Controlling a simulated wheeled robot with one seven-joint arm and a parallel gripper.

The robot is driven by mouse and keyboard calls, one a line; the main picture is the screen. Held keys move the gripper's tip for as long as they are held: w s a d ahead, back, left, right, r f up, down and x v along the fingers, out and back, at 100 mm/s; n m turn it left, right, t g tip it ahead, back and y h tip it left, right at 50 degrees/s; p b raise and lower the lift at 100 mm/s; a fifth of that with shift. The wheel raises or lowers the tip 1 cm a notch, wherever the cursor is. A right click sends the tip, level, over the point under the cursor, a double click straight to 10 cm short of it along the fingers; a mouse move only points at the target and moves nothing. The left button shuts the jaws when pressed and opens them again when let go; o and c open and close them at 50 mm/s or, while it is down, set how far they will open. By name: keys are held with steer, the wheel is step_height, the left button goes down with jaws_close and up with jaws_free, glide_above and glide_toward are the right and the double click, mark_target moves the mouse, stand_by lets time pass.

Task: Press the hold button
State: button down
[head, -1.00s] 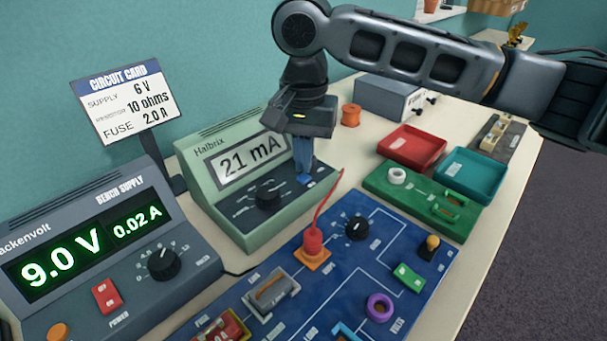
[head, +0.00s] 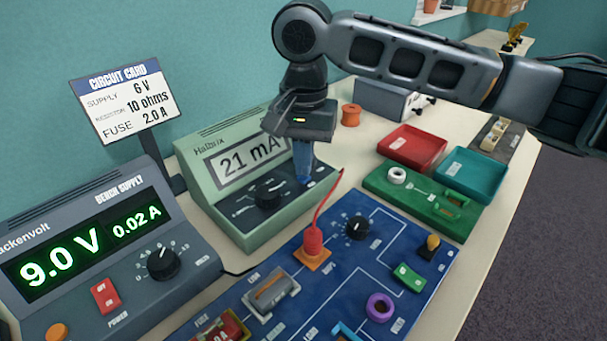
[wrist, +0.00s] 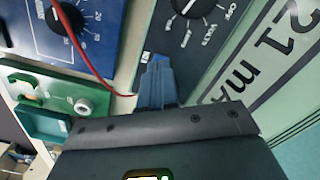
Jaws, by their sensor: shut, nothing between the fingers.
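The green Halbrix meter (head: 222,210) stands on the table, its screen reading 21 mA. Its dark front panel carries a black knob (head: 271,193). My gripper (head: 303,180) is shut and empty, its blue fingers pointing down at the right part of that panel.
The bench supply (head: 130,262) at left reads 9.0 V and 0.02 A. A blue circuit board (head: 340,262) with a red lead (head: 327,209) lies just in front of the meter. A circuit card (head: 124,102) stands behind. Red (head: 412,147) and teal (head: 470,175) trays are at right.

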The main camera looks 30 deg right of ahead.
steer(key=shift+f, duration=0.5)
stand_by(0.3)
step_height(320, 180, up, 10)
steer(key=p, duration=1)
stand_by(0.3)
stand_by(0.5)
